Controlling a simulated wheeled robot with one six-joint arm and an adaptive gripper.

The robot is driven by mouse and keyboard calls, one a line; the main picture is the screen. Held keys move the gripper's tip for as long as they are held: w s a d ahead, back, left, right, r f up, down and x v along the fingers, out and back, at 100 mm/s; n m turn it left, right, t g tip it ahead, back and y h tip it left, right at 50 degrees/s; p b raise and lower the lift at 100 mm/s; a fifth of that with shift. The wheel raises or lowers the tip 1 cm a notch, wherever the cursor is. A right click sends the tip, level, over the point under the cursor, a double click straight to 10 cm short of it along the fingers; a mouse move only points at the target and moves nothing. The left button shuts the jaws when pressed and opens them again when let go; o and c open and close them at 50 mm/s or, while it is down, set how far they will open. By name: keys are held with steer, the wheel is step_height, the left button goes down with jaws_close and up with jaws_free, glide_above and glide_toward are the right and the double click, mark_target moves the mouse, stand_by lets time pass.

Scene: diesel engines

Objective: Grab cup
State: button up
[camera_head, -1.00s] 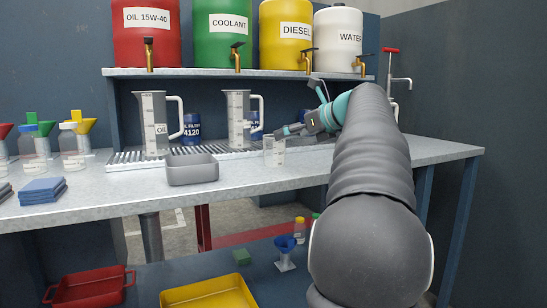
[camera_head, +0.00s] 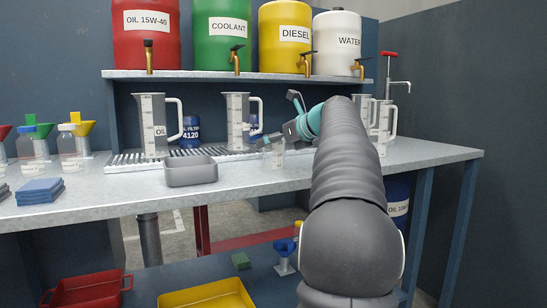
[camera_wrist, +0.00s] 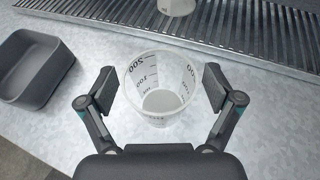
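A small clear measuring cup (camera_wrist: 160,98) with black graduations stands upright on the metal bench top. In the wrist view it sits between the two open fingers of my gripper (camera_wrist: 155,90), with the left pad close to its wall and a small gap at the right. In the head view the cup (camera_head: 274,157) is partly hidden by my gripper (camera_head: 276,142), which is at its rim, left of my arm. The cup looks empty.
A grey tray (camera_head: 191,172) stands left of the cup. Behind are a slotted drain grate (camera_head: 205,153) and large measuring jugs (camera_head: 238,121); two more jugs (camera_head: 386,122) stand right of my arm. Blue cloths (camera_head: 40,190) lie at the left. Bench room in front is narrow.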

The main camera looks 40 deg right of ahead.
steer(key=c, duration=1)
